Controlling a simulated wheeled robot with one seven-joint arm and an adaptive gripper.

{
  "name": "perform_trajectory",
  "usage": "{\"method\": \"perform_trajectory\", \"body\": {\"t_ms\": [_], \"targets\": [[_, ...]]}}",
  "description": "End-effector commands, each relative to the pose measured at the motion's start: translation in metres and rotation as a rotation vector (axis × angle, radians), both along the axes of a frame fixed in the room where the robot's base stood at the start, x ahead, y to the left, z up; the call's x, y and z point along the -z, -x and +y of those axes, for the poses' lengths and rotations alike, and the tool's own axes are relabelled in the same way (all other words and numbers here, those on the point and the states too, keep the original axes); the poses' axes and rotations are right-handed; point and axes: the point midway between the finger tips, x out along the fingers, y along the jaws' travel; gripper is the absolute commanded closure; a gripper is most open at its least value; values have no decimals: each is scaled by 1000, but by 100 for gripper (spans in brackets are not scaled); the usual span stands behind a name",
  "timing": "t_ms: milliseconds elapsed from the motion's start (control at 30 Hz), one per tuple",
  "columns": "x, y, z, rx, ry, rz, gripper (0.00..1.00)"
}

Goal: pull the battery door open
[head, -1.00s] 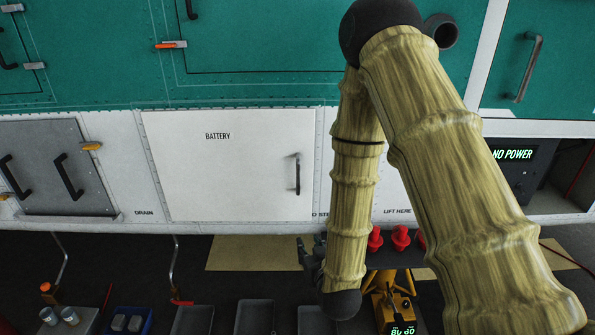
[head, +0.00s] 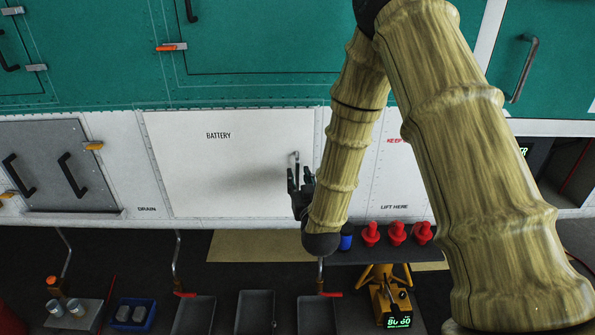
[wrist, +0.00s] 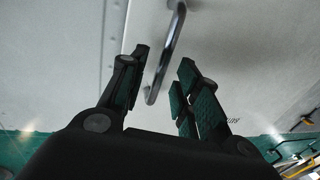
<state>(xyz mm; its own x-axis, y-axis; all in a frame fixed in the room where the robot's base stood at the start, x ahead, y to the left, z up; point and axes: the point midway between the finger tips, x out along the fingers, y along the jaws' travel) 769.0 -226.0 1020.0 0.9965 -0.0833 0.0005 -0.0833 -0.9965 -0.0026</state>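The white battery door (head: 200,180), marked BATTERY, lies flush and shut in the white lower panel in the head view. Its upright bar handle (head: 296,157) is near the door's right edge; its lower part is hidden behind my gripper (head: 300,185). In the wrist view the handle (wrist: 168,50) runs between the two spread fingers of my gripper (wrist: 164,60). The gripper is open. Gaps show on both sides of the bar, and I see no finger closed on it.
A grey door (head: 45,165) with two black handles is to the left. Below stand red caps (head: 397,233) on a dark shelf, a yellow jack (head: 390,300), a blue bin (head: 133,315) and grey trays (head: 257,312). The panel left of the handle is clear.

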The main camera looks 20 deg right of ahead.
Motion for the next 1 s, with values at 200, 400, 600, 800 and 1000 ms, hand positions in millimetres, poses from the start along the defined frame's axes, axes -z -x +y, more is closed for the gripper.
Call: {"method": "perform_trajectory", "body": {"t_ms": [200,400,600,800,1000], "targets": [[0,-21,-2,1,0,0,68],[0,-26,-2,0,0,1,68],[1,-26,-2,0,0,1,68],[1,-26,-2,0,0,1,100],[0,-26,-2,1,0,1,100]]}}
